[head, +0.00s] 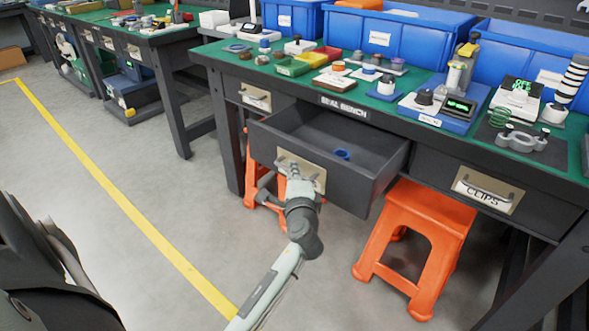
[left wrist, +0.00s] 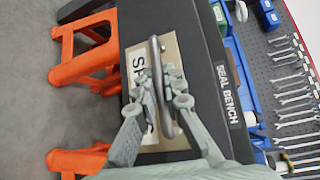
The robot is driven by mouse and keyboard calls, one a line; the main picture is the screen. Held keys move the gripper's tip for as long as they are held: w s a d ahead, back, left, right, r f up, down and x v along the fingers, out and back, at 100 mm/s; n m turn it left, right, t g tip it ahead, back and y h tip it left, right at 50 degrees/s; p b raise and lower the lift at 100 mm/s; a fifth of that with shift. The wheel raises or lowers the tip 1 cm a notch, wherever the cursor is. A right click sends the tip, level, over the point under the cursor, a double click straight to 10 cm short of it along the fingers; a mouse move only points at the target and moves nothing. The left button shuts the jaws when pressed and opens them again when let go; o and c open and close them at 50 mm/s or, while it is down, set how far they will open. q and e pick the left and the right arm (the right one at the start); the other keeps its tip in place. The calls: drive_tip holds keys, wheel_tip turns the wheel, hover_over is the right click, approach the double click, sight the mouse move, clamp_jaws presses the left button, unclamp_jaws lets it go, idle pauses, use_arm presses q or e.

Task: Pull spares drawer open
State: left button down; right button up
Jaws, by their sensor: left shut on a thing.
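The spares drawer (head: 342,188) stands pulled out of the green-topped bench, its grey inside showing. A small blue ring (head: 341,154) lies in it. My left gripper (head: 298,172) is at the drawer's front, over its pale label plate (head: 261,158). In the left wrist view my left gripper (left wrist: 160,92) has its fingers on either side of the metal bar handle (left wrist: 158,60) and is shut on it. The label (left wrist: 138,62) behind the handle is partly covered by the fingers; only its first letters show. My right gripper is not in view.
An orange stool (head: 415,225) stands under the bench right of the drawer, another (head: 262,218) behind it. The closed CLIPS drawer (head: 460,188) is at right. Blue bins (head: 385,45) and test parts crowd the bench top. The floor at left is clear around a yellow line (head: 120,205).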

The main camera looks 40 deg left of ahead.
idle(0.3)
use_arm(q)
drive_tip(key=c, duration=1.6)
unclamp_jaws()
drive_tip(key=v, duration=0.7)
drive_tip(key=shift+s+d, duration=0.2)
drive_tip(key=shift+s, duration=0.05)
